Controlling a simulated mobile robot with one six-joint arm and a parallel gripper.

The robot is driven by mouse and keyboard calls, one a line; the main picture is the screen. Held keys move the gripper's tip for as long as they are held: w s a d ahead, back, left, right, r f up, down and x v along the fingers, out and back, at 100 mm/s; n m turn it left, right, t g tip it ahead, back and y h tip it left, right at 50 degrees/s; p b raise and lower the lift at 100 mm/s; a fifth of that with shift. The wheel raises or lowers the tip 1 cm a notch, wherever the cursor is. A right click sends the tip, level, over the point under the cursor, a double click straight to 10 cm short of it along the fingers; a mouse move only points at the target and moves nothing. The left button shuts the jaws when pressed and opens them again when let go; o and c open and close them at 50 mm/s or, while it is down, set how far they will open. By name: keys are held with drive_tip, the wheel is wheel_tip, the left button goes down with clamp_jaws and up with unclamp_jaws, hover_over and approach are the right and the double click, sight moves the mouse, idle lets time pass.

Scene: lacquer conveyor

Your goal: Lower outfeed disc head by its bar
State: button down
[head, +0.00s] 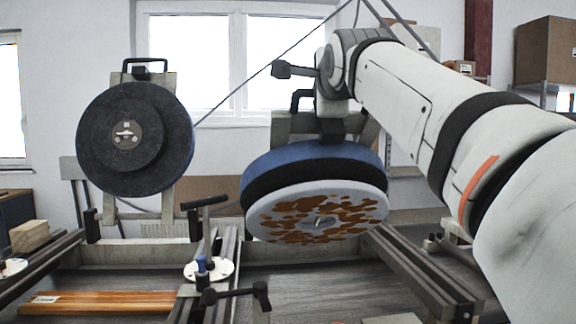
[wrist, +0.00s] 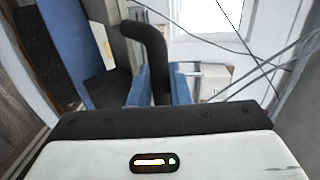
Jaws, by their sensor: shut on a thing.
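The right-hand disc head (head: 312,190) has a blue and black rim and a white face with brown patches. It is tilted, its face turned forward and partly down. Its black bar (head: 301,98) stands at its top, beside my wrist. In the wrist view the curved black bar (wrist: 152,42) passes between the two blue fingers of my gripper (wrist: 160,84), which is shut on it. My arm hides part of the bar in the head view. The disc's blue side (wrist: 68,40) fills the left of the wrist view.
A second disc head (head: 134,138) stands upright at left with a black handle (head: 145,64) on top. Below are conveyor rails (head: 405,270), a black lever (head: 205,202), another black lever (head: 236,293) and an orange-brown board (head: 105,303). A cable runs diagonally across the window.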

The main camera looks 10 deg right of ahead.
sight(325, 130)
drive_tip(key=shift+w+f, duration=0.15)
drive_tip(key=shift+f, duration=0.1)
drive_tip(key=s+f+b, duration=0.1)
drive_tip(key=f+b, duration=0.1)
drive_tip(key=s+f+b, duration=0.1)
drive_tip(key=f+b, duration=0.1)
drive_tip(key=s+f+b, duration=0.2)
drive_tip(key=b, duration=0.1)
drive_tip(key=shift+s+f+b, duration=0.2)
drive_tip(key=shift+f+b, duration=0.1)
drive_tip(key=shift+s+r, duration=0.1)
drive_tip(key=shift+r, duration=0.05)
drive_tip(key=s+f+b, duration=0.3)
drive_tip(key=f+b, duration=0.3)
drive_tip(key=b, duration=0.1)
drive_tip(key=shift+s+f, duration=0.35)
drive_tip(key=shift+f, duration=0.1)
